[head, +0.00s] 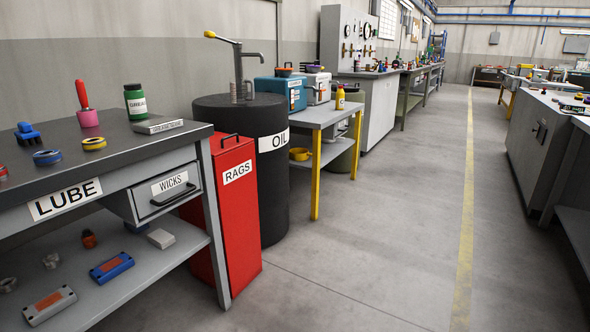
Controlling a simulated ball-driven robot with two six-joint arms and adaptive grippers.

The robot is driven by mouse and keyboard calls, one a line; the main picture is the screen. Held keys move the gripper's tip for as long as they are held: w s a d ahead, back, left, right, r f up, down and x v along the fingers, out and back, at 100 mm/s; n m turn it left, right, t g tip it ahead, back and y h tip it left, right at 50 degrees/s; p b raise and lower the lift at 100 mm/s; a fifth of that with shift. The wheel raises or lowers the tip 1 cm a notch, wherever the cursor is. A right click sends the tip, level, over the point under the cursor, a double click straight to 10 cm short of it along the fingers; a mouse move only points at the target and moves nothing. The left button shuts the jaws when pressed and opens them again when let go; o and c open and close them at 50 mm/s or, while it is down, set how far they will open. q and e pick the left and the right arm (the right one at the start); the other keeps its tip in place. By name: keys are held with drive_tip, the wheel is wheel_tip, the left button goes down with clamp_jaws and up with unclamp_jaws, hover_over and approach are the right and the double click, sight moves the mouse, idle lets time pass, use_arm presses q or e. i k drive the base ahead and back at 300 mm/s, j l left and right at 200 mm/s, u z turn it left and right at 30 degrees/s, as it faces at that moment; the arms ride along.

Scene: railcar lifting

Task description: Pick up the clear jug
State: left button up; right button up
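I cannot make out a clear jug in the head view. The nearest surface is the dark top of the LUBE bench (140,150) at the left. It holds a green bottle (135,102), a pink cup (87,118) with a red-handled tool in it, and a flat grey box (157,125). Things on the far benches are too small to tell apart. Neither of my grippers is in view.
A red RAGS bin (237,215) and a black OIL drum (245,170) with a pump stand beside the bench. Beyond is a grey table (322,117) with yellow legs. Grey cabinets (535,130) line the right. The floor aisle with a yellow line (466,200) is clear.

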sight(238, 85)
drive_tip(key=i+z, duration=0.25)
drive_tip(key=i, duration=0.7)
drive_tip(key=i+j+z, duration=0.2)
drive_tip(key=i, duration=0.8)
drive_tip(key=i+l+u, duration=0.2)
drive_tip(key=i, duration=0.25)
drive_tip(key=i+l+u, duration=0.2)
drive_tip(key=i, duration=0.25)
drive_tip(key=i+j, duration=0.05)
drive_tip(key=j, duration=0.05)
